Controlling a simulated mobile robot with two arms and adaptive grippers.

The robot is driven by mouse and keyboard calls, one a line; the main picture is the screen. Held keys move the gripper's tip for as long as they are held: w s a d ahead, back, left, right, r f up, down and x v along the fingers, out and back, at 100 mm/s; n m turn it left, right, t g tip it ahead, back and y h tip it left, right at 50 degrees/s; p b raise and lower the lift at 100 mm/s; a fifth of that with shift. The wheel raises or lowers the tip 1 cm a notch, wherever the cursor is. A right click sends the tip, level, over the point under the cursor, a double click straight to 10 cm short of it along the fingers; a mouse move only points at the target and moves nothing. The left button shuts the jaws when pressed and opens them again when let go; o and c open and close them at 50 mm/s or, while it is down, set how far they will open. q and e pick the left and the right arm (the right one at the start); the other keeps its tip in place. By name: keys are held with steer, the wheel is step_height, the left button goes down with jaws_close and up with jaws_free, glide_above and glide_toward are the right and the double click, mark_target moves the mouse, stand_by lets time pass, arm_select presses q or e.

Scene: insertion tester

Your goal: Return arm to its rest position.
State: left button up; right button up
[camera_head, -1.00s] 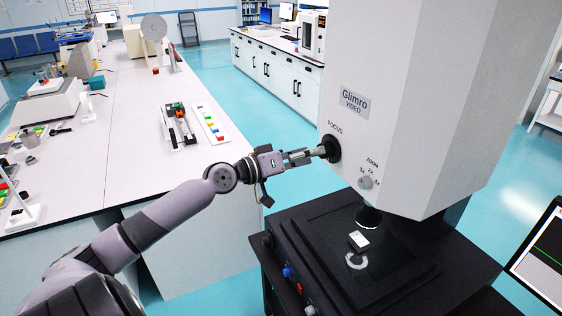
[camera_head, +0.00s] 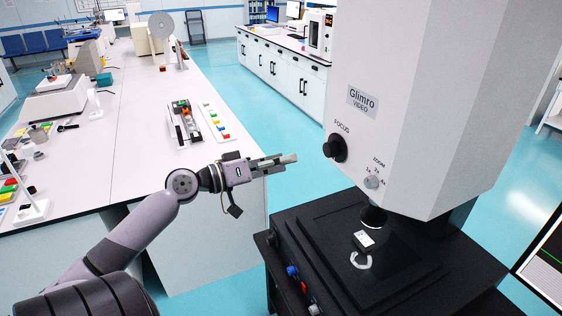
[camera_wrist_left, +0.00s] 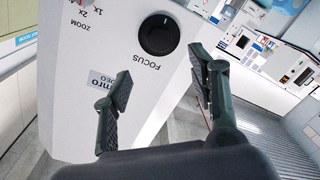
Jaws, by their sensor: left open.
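My left gripper (camera_head: 279,161) is in the air left of the white Glimro video machine (camera_head: 415,90), apart from it. The gripper is open and empty; its two fingers stand apart in the left wrist view (camera_wrist_left: 160,95). The black focus knob (camera_head: 335,148) sits on the machine's face, a short way right of the fingertips. It also shows in the left wrist view (camera_wrist_left: 158,34), beyond the fingers and not between their pads. My right gripper is not in view.
A black stage (camera_head: 345,246) under the machine carries a small white block (camera_head: 363,240). A monitor (camera_head: 546,262) is at the right edge. A long white bench (camera_head: 110,150) with a tray of coloured pieces (camera_head: 215,121) lies left. Open floor shows between the benches.

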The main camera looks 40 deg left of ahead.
arm_select(q)
steer(key=a+f+n+g+y+b, duration=0.1)
steer(key=a+f+n+y, duration=0.2)
steer(key=f, duration=0.9)
steer(key=a+f+g+y, duration=0.25)
steer(key=a+f, duration=0.25)
steer(key=f, duration=0.7)
steer(key=s+d+f+g+y+b, duration=0.15)
steer(key=s+f, duration=0.35)
steer(key=f, duration=0.7)
steer(key=s+f+g, duration=0.2)
steer(key=s+f, duration=0.3)
steer(key=f, duration=0.7)
steer(key=s+d+f+m+g+b, duration=0.1)
steer(key=s+d+f+m+g, duration=0.1)
steer(key=s+d+f, duration=0.45)
steer(key=s+d+f+m+g, duration=0.1)
steer(key=s+d+f+g, duration=0.25)
steer(key=s+f, duration=0.65)
steer(key=s+d+f+m+g+b, duration=0.1)
steer(key=s+d+f+m+g, duration=0.2)
steer(key=s+d+f+m, duration=0.3)
steer(key=s+d+f, duration=0.5)
steer(key=s+d, duration=0.4)
steer(key=shift+f+h+b, duration=0.3)
